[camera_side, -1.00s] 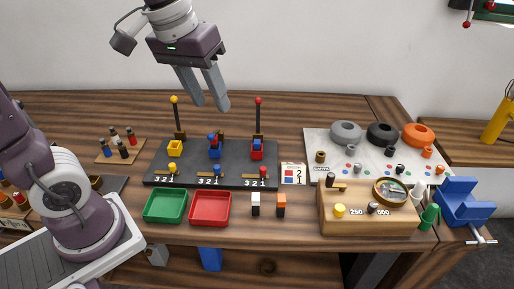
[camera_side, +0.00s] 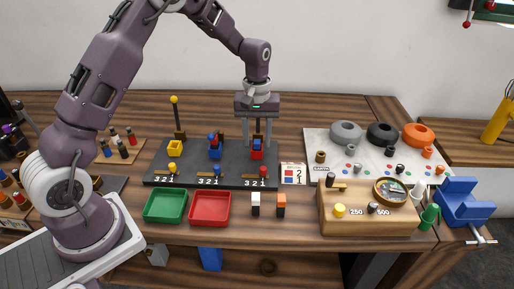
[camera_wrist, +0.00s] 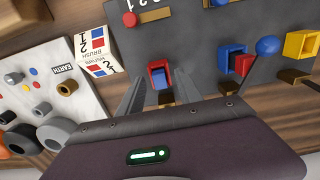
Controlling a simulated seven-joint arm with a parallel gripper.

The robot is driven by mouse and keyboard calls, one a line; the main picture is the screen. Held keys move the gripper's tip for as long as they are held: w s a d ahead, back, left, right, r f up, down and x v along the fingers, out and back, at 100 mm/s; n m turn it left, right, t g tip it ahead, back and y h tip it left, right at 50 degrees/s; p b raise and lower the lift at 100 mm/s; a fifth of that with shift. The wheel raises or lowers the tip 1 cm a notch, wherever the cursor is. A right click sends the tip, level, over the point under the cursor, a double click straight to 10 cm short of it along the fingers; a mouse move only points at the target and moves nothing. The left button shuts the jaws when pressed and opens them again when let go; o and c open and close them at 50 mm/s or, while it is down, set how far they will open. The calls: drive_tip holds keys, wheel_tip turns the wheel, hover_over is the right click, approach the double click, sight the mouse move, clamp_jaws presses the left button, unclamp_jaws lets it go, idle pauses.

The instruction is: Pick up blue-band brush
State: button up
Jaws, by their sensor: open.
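A small blue-topped block, which looks like the blue-band brush (camera_wrist: 158,76), sits inside a red holder (camera_wrist: 166,66) on the dark board. It also shows in the side view as a blue block (camera_side: 257,143) in the right-hand holder. My gripper (camera_side: 257,142) points straight down over this holder. Its two fingers stand apart, one on each side of the holder, and nothing is held between them. In the wrist view my gripper (camera_wrist: 160,73) has the block between its fingers. Whether either finger touches the block cannot be told.
The dark board (camera_side: 188,181) also carries a blue holder (camera_side: 214,153) with a red piece, and a yellow holder (camera_side: 174,148). A number card (camera_side: 292,173) stands close right.

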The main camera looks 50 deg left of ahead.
clamp_jaws()
idle(1.4)
